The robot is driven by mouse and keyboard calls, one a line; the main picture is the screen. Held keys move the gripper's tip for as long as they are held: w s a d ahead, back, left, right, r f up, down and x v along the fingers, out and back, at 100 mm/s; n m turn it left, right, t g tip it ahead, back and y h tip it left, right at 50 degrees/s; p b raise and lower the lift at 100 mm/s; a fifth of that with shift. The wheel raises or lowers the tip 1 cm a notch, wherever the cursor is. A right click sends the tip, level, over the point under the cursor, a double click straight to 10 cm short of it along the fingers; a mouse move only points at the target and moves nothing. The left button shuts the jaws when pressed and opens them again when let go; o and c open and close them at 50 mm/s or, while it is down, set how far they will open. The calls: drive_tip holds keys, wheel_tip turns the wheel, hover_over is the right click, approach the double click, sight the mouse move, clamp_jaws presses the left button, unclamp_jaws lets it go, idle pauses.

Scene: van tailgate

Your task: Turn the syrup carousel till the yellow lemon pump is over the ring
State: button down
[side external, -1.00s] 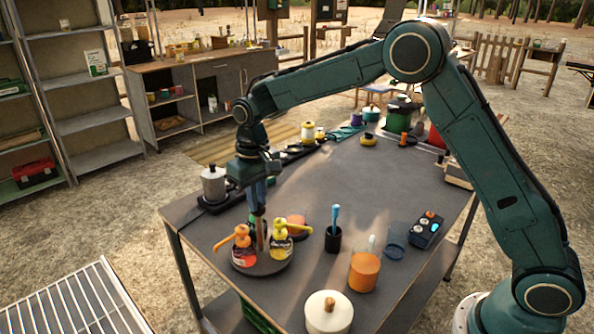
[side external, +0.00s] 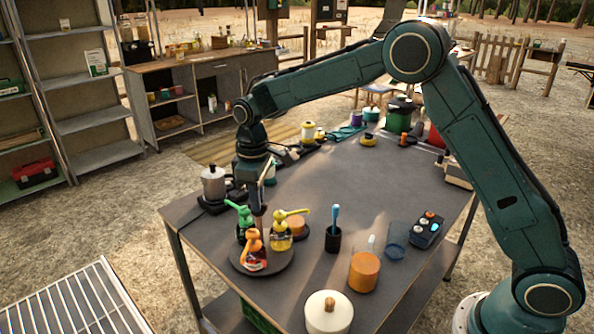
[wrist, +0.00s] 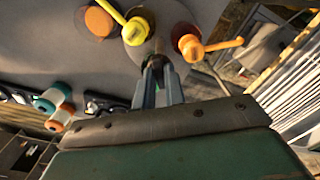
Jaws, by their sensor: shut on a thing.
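The syrup carousel (side external: 276,268) is a dark round turntable at the table's near left corner. Its orange pump bottle (side external: 252,247) is at the front, the green pump bottle (side external: 244,222) at the back left, and the yellow lemon pump bottle (side external: 281,236) at the back right, its spout pointing right. My gripper (side external: 259,208) points down over the carousel's middle, shut on the central post (side external: 263,222). The wrist view shows the fingers (wrist: 158,82) between the yellow pump (wrist: 135,28) and the orange pump (wrist: 192,47). I cannot make out the ring clearly.
An orange-topped round thing (side external: 297,226) stands close behind the yellow pump. A black cup with a blue tool (side external: 333,238), an orange jar (side external: 364,272) and a white lidded pot (side external: 329,312) stand to the right. A moka pot (side external: 213,183) is behind left. The table's middle is clear.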

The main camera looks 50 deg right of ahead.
drive_tip(key=n, duration=0.4)
drive_tip(key=shift+n, duration=0.4)
drive_tip(key=c, duration=1.5)
unclamp_jaws()
drive_tip(key=shift+o, duration=0.2)
drive_tip(key=shift+r, duration=0.15)
wheel_tip(320, 180, up, 14)
drive_tip(key=shift+f, duration=0.2)
drive_tip(key=shift+s+r, duration=0.1)
